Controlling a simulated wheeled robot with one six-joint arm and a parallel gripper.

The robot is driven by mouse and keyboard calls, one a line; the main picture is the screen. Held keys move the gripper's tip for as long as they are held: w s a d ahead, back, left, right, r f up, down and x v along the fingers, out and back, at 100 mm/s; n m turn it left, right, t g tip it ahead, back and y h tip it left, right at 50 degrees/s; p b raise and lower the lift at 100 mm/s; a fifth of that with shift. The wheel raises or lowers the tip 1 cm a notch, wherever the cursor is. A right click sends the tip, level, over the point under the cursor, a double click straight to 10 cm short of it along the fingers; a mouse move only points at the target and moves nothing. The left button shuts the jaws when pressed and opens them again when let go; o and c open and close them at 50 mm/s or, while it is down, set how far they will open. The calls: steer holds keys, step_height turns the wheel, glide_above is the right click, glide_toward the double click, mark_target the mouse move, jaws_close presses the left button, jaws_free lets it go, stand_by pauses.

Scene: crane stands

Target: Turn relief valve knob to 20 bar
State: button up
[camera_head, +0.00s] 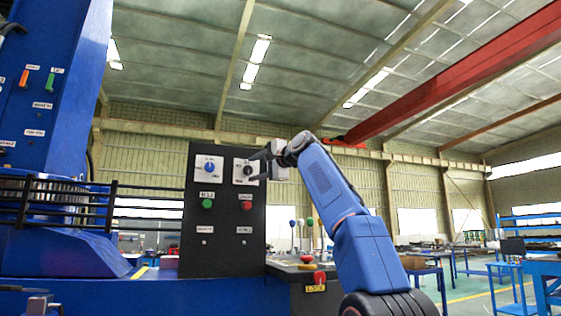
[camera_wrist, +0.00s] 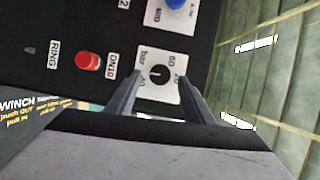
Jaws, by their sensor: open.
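The relief valve knob (camera_wrist: 158,75) is a small black knob on a white square plate with number marks and the word "bar". In the wrist view it sits between my two open fingers, near their tips. In the head view the white plate (camera_head: 245,171) is at the upper right of the black panel, partly behind my gripper (camera_head: 258,168). My gripper also shows in the wrist view (camera_wrist: 162,82), open, with a gap on both sides of the knob. I cannot tell if the fingers touch the plate. The knob's exact setting is too small to read.
The black panel (camera_head: 221,225) also carries a blue knob (camera_head: 209,166), a green button (camera_head: 207,204) and a red button (camera_head: 247,205). Several levers (camera_head: 301,224) stand to the right, low down. Dark rails run left of the panel. Open hall lies to the right.

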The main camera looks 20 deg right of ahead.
steer(key=v, duration=1.5)
steer(key=shift+s, duration=0.2)
